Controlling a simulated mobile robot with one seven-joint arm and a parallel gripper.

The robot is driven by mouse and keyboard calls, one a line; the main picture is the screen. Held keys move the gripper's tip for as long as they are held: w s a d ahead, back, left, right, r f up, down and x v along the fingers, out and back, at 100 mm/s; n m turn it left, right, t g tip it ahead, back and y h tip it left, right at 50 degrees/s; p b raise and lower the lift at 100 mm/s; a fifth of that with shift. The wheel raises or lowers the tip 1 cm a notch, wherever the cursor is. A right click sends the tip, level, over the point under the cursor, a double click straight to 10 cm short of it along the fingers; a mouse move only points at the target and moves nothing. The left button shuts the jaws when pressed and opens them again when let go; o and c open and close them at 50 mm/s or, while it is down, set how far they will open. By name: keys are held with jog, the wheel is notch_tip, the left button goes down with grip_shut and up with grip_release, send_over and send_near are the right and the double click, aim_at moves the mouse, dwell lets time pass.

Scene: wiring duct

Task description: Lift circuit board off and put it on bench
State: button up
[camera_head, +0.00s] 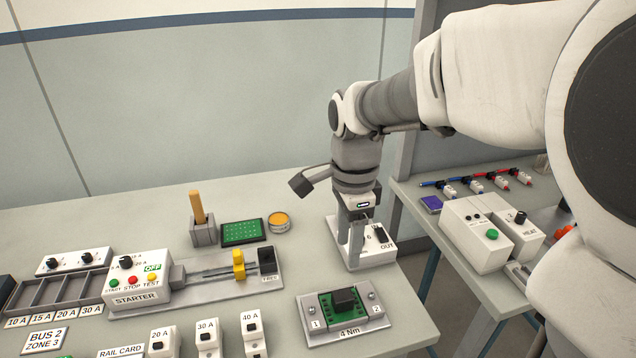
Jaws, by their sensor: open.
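A green circuit board (329,306) with a black block on it sits on a grey metal plate (318,335) near the bench's front right. The plate is marked 1, 2 and 4 Nm and has a screw at each end. My gripper (350,246) is open and points down behind this plate, in front of or over a white box (378,256) marked OUT. I see nothing between its fingers, and I cannot tell whether they touch the box. A second green board-like panel (243,232) in a dark frame lies flat at the back of the bench (120,220).
A starter unit (138,298) with a yellow lever (239,264) stands left of the plate. A block with a wooden handle (203,233) and a round tin (279,222) flank the framed panel. Bare bench shows between starter and plate.

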jog(key=b, duration=0.2)
send_near(343, 294)
jog(key=f, duration=0.5)
jog(key=shift+s+d+f, duration=0.1)
jog(key=shift+s+f, duration=0.05)
jog(key=shift+s, duration=0.05)
notch_tip(343, 294, down, 5)
jog(key=shift+w+f+b, duration=0.1)
jog(key=shift+w+b, duration=0.05)
jog(key=shift+b, duration=0.45)
grip_shut()
